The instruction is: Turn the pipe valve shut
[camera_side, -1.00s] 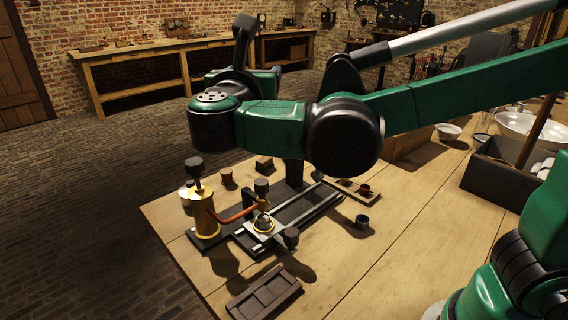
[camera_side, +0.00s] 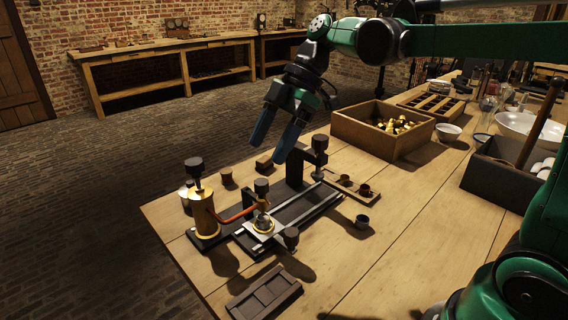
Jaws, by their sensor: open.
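A brass cylinder (camera_side: 205,214) with a dark knob (camera_side: 194,167) on top stands at the left of a black base. A red pipe (camera_side: 237,214) runs from it to a small brass fitting (camera_side: 263,222) with a dark knob (camera_side: 262,186) above it. Other dark knobs sit at the front (camera_side: 291,237) and on a black post (camera_side: 319,143) at the back. I cannot tell which knob is the pipe valve. My gripper (camera_side: 268,151) is open and empty, its two blue fingers pointing down above the back of the base, apart from the knobs.
A wooden crate of brass pieces (camera_side: 383,128) stands behind on the right. A dark box (camera_side: 500,175) is at right. The front-middle tabletop is clear.

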